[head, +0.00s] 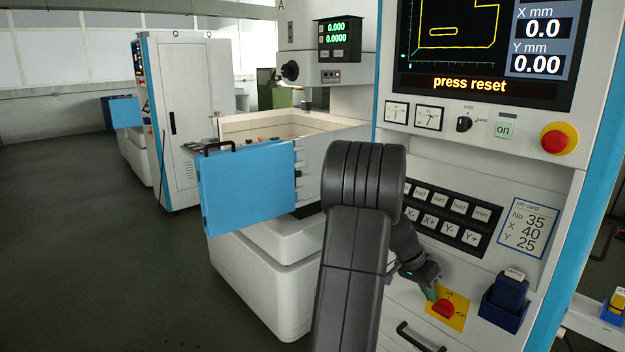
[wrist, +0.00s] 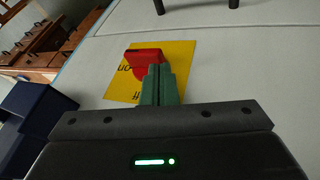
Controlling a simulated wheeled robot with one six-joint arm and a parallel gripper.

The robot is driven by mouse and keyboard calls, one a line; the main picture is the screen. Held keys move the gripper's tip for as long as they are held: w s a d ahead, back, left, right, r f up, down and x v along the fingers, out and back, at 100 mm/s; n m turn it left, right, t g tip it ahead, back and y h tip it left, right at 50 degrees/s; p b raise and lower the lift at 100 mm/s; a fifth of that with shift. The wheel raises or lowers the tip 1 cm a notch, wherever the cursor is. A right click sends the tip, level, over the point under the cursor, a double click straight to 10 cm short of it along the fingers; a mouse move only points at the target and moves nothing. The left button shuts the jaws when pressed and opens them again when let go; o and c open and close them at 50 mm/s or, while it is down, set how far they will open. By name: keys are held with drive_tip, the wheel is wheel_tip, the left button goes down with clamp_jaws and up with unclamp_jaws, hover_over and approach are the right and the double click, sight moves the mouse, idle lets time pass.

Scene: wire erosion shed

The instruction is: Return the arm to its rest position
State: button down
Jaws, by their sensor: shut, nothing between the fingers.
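My arm reaches up from the bottom of the head view and bends down to the right toward the machine's control panel. My gripper (head: 431,292) is at the red rotary switch (head: 443,308) on its yellow plate (head: 459,322). In the wrist view the green fingers of my gripper (wrist: 160,84) are together, with their tips at the red switch handle (wrist: 144,58). I cannot tell whether they touch it. The yellow plate (wrist: 190,52) lies behind the handle. Nothing shows between the fingers.
The screen (head: 480,50) reads "press reset". A button pad (head: 440,218), job card (head: 529,228) and red stop button (head: 558,139) are on the panel. A blue holder (head: 503,305) is right of the switch. A blue door (head: 247,187) stands open at left. Floor farther left is clear.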

drive_tip(key=shift+w+a+f+g+h+p, duration=0.2)
drive_tip(key=shift+w+a+f+h+p, duration=0.1)
drive_tip(key=shift+w+a+p, duration=0.25)
drive_tip(key=shift+w+a+f+g+h+p, duration=0.2)
drive_tip(key=shift+w+a+h+p, duration=0.15)
drive_tip(key=shift+w+a, duration=0.25)
drive_tip(key=shift+b+v, duration=0.35)
drive_tip(key=shift+v, duration=0.45)
